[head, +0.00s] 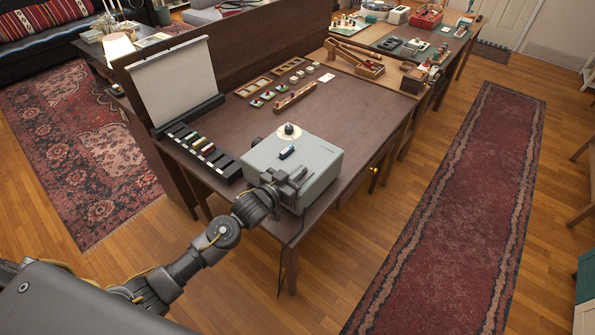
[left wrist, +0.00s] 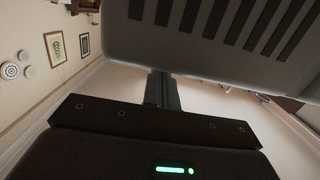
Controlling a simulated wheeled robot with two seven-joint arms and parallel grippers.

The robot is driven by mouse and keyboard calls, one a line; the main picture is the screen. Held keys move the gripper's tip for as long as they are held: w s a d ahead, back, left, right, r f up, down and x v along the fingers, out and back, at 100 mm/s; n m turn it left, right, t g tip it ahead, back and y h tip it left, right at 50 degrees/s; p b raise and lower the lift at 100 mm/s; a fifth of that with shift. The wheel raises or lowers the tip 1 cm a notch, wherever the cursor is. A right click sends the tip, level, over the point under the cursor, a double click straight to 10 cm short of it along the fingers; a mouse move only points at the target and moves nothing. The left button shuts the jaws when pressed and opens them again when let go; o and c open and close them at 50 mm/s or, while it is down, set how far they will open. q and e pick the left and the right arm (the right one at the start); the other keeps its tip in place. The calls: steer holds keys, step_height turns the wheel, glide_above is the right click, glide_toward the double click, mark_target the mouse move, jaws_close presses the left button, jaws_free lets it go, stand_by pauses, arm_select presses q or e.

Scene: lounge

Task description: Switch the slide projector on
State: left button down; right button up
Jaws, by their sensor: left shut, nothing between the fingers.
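The slide projector (head: 318,166) is a pale grey box on the near end of the dark wooden table. A cream disc with a black knob (head: 289,131) and a small dark block (head: 287,152) are on its top. My left gripper (head: 295,176) is shut and empty at the projector's near left side, close against it; the gripper hides part of that side. In the left wrist view the shut fingers (left wrist: 161,90) reach up to a grey slotted body (left wrist: 215,30). I cannot tell whether they touch it. No switch can be made out. My right gripper is out of view.
A white screen (head: 175,82) stands at the table's left edge. A black rack of slides (head: 203,148) lies beside the projector. Small trays (head: 286,67) lie farther back. The middle of the table (head: 240,112) is clear. A red runner (head: 455,200) covers the floor at right.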

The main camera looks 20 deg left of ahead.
arm_select(q)
steer(key=shift+r, duration=0.1)
steer(key=shift+w+f+g+p, duration=0.1)
steer(key=shift+f+g+p, duration=0.25)
steer(key=shift+p, duration=0.55)
steer(key=r+p, duration=0.4)
steer(key=shift+w+d+r, duration=0.1)
steer(key=shift+w+r, duration=0.05)
steer(key=shift+w, duration=0.05)
steer(key=shift+s+r, duration=0.2)
steer(key=r+b+v, duration=0.1)
steer(key=b+v, duration=0.1)
steer(key=v, duration=0.7)
steer(key=shift+r, duration=0.35)
